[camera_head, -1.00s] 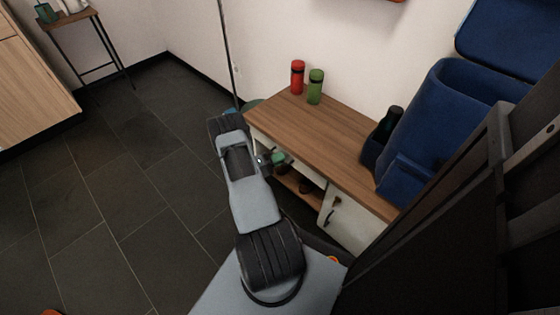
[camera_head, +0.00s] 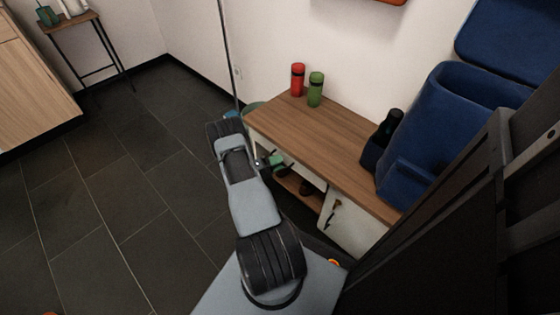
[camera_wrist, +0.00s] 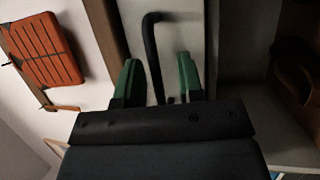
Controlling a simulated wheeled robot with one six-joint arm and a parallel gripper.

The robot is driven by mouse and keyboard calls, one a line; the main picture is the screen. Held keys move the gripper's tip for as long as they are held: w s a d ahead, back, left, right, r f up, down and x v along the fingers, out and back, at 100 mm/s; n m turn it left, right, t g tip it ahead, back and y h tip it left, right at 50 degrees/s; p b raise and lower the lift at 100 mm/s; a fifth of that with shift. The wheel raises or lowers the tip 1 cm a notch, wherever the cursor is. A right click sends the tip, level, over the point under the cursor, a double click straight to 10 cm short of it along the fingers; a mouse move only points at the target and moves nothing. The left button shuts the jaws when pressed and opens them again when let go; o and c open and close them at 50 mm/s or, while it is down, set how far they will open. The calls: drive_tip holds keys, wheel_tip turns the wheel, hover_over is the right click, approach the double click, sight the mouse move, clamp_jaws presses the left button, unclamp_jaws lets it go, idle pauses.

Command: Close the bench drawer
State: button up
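The bench (camera_head: 330,135) has a brown wooden top and white fronts and stands against the wall in the head view. The drawer's white front (camera_wrist: 182,32) fills the upper middle of the wrist view, with a black bar handle (camera_wrist: 149,45) on it. My gripper (camera_wrist: 158,78) is open, its two green-tipped fingers apart and facing the front, with the handle between or just ahead of them. Contact cannot be told. In the head view my gripper (camera_head: 275,161) is at the bench's left front. My arm hides most of the drawer there, so how far out it is cannot be told.
A red bottle (camera_head: 297,79) and a green bottle (camera_head: 315,89) stand on the bench top. A blue backpack-like item (camera_head: 440,120) and a dark bottle (camera_head: 388,126) are at its right end. A white door (camera_head: 345,222) is below. The dark tiled floor (camera_head: 110,185) at left is clear.

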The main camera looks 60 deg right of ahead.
drive_tip(key=p+v, duration=0.1)
drive_tip(key=v, duration=1.2)
drive_tip(key=shift+r, duration=0.15)
drive_tip(key=w+a+r+t+y+p, duration=0.1)
drive_tip(key=a+r+y+p, duration=0.3)
drive_tip(key=r, duration=0.7)
drive_tip(key=w+a+r+n+t+y+p, duration=0.1)
drive_tip(key=r+p, duration=0.5)
drive_tip(key=r, duration=0.5)
drive_tip(key=w+a+r+t+y+p, duration=0.1)
drive_tip(key=w+a+r+y+p, duration=0.3)
drive_tip(key=r, duration=0.7)
drive_tip(key=s+a+r+n+t+y+p, duration=0.2)
drive_tip(key=a+r+p, duration=0.4)
drive_tip(key=r, duration=0.5)
drive_tip(key=s+a+r+n+t+y+p, duration=0.2)
drive_tip(key=s+a+r+t+p, duration=0.3)
drive_tip(key=r, duration=0.6)
drive_tip(key=s+a+r+n+t+y+p, duration=0.3)
drive_tip(key=a+r+t+p, duration=0.2)
drive_tip(key=a+r+p, duration=0.3)
wheel_tip(320, 180, up, 4)
drive_tip(key=shift+s+a+r+t+p, duration=0.1)
drive_tip(key=shift+s+a+t+p, duration=0.1)
drive_tip(key=shift+s+t+p, duration=0.3)
drive_tip(key=shift+w+d, duration=0.1)
drive_tip(key=shift+w, duration=0.05)
